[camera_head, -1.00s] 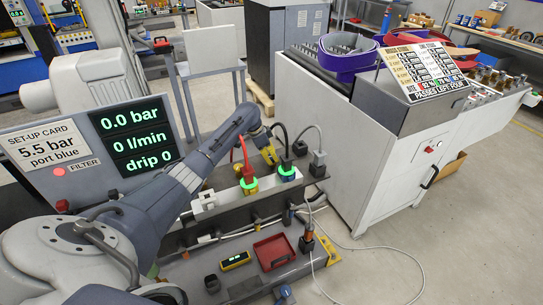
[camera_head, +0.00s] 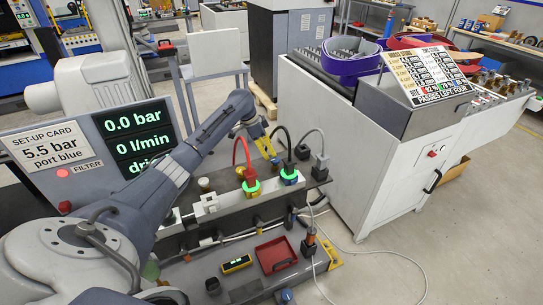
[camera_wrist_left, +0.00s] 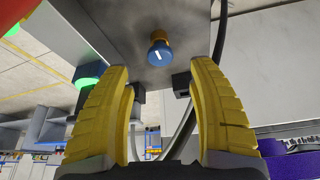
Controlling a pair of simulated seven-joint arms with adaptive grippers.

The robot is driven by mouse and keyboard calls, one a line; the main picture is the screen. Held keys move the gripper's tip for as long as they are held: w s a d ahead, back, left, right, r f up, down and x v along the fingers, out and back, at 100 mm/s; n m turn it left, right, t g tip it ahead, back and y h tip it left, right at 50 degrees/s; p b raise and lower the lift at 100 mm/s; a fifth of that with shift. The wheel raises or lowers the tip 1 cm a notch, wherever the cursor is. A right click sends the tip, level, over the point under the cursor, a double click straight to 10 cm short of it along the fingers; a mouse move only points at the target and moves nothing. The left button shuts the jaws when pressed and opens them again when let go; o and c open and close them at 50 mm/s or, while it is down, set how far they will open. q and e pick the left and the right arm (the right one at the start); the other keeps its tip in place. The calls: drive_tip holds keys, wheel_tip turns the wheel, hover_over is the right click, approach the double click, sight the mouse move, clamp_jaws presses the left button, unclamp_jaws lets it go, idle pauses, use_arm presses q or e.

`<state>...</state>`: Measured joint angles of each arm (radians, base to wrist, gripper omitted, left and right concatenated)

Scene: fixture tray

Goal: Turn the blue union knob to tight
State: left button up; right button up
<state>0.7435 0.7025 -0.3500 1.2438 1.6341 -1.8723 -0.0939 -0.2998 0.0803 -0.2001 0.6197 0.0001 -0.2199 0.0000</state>
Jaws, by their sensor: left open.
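The blue union knob (camera_wrist_left: 160,52) shows in the left wrist view, with a white stripe on its face and a brass-coloured collar behind it, on a grey block. My right gripper is not seen.
Plugs in green-lit ports, one red (camera_head: 250,183) and one black and blue (camera_head: 289,174), stand close to my left gripper with looping cables. A set-up card (camera_head: 47,149) reads 5.5 bar, port blue. A red tray (camera_head: 276,254) lies in front; a white cabinet (camera_head: 345,150) stands right.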

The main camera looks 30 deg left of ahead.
use_arm(q)
drive_tip(key=shift+v, duration=2.55)
